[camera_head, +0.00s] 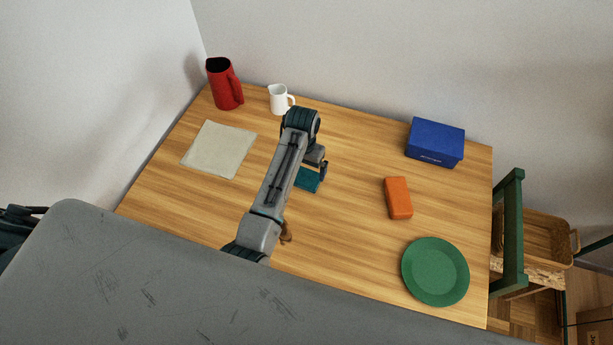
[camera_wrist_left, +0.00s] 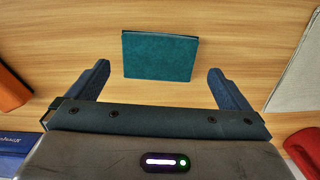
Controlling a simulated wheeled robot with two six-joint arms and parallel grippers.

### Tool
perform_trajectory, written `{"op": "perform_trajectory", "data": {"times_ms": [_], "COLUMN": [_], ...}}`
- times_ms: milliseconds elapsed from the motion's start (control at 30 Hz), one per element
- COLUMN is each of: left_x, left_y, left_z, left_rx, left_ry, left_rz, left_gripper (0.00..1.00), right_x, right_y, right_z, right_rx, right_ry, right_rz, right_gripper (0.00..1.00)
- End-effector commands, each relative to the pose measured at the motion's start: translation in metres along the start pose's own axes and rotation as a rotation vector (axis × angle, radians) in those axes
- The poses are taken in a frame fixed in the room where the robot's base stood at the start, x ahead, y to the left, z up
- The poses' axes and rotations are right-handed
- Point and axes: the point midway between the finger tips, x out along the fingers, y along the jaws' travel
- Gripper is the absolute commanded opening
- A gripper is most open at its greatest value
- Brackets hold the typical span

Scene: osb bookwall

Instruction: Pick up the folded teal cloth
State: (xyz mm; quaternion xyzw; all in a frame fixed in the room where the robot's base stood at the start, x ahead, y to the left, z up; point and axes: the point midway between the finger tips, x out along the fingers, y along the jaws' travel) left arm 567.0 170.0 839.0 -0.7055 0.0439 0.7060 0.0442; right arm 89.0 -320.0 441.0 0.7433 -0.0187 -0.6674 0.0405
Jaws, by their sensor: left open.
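The folded teal cloth (camera_head: 308,179) lies on the wooden table, partly hidden behind my left arm in the head view. In the left wrist view the teal cloth (camera_wrist_left: 160,56) lies flat, its whole top face showing. My left gripper (camera_head: 318,172) is over the table at the cloth. In the left wrist view its two fingers (camera_wrist_left: 159,78) are spread wide, one on each side of the cloth's near part, with wood showing between them and the cloth. Nothing is held. My right gripper is not in view.
A red pitcher (camera_head: 225,84), white mug (camera_head: 279,99) and beige cloth (camera_head: 219,149) lie to the left. A blue box (camera_head: 435,142), orange block (camera_head: 398,198) and green plate (camera_head: 435,271) are on the right. A green chair (camera_head: 511,230) stands beyond the table's right edge.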

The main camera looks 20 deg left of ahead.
Motion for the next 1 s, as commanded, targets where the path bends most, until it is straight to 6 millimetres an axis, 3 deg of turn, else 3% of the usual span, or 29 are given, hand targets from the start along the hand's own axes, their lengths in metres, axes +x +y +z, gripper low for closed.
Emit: {"op": "perform_trajectory", "data": {"times_ms": [167,500,767,933,1000], "left_x": [0.011,0.052,0.056,0.056,0.056], "left_y": [0.001,0.002,0.002,0.002,0.002], "left_z": [-0.001,-0.003,-0.004,-0.004,-0.004], "left_rx": [0.000,-0.002,-0.002,-0.002,-0.002], "left_ry": [-0.003,-0.002,0.001,0.001,0.001], "left_rz": [0.000,-0.001,-0.001,-0.001,-0.001], "left_gripper": [1.00,1.00,1.00,0.71,0.68], "right_x": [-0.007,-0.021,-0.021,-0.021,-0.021], "right_y": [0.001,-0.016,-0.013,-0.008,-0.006], "right_z": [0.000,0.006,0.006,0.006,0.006], "right_rx": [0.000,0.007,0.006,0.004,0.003], "right_ry": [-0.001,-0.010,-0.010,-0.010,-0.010], "right_rz": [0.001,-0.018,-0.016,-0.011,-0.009], "right_gripper": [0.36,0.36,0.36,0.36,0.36]}}
